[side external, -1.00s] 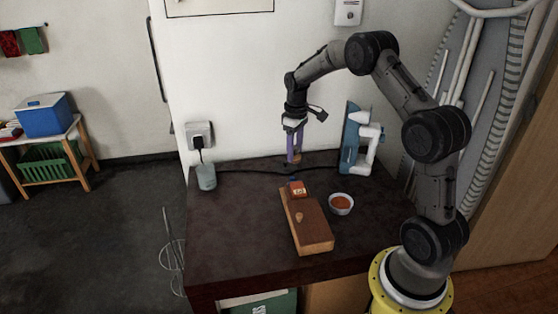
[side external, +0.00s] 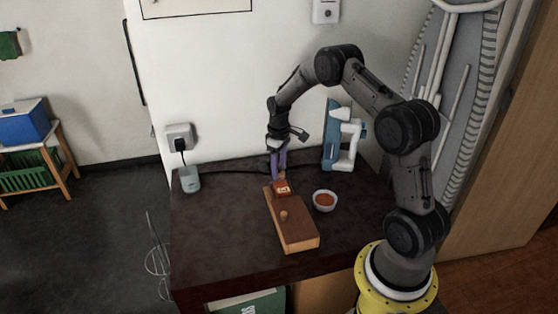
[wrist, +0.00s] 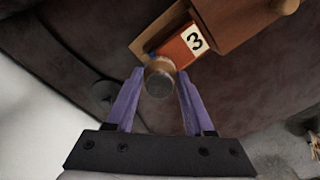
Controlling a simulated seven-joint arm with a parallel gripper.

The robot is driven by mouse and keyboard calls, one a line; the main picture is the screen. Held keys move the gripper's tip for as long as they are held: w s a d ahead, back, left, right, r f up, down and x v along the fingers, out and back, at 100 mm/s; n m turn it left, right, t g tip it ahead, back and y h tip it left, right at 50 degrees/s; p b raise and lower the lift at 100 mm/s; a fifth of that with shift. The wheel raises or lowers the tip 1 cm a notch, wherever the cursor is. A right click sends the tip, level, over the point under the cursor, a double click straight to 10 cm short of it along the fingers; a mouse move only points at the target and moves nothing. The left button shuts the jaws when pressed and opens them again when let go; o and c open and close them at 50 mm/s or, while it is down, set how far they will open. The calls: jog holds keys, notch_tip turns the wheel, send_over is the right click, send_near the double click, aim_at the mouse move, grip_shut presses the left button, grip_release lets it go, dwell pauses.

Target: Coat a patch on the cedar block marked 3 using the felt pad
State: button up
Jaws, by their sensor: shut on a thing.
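The block marked 3 (side external: 283,188) is small and orange-red with a white number label. It sits at the far end of a long brown wooden board (side external: 298,232). In the wrist view the block (wrist: 172,53) is just beyond my fingertips. My gripper (wrist: 160,85) points down with its purple fingers shut on a round piece with a grey face and tan edge, seemingly the felt pad (wrist: 159,84). In the side view my gripper (side external: 279,173) is at the block's far side. The pad overlaps the block's edge in the wrist view; I cannot tell whether they touch.
A small bowl (side external: 325,209) with orange-red contents stands right of the board. A small knob (side external: 283,215) stands on the board. A blue and white device (side external: 343,140) and a grey-green cup (side external: 190,180) stand at the back. The table's left front is clear.

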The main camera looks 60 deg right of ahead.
jog(key=shift+s+a+f, duration=0.4)
jog(key=shift+s+a, duration=2.5)
jog(key=shift+w+d, duration=2.8)
jog(key=shift+d, duration=0.05)
jog(key=shift+w+d+r, duration=0.1)
jog(key=shift+w+r, duration=0.05)
jog(key=shift+r, duration=3.95)
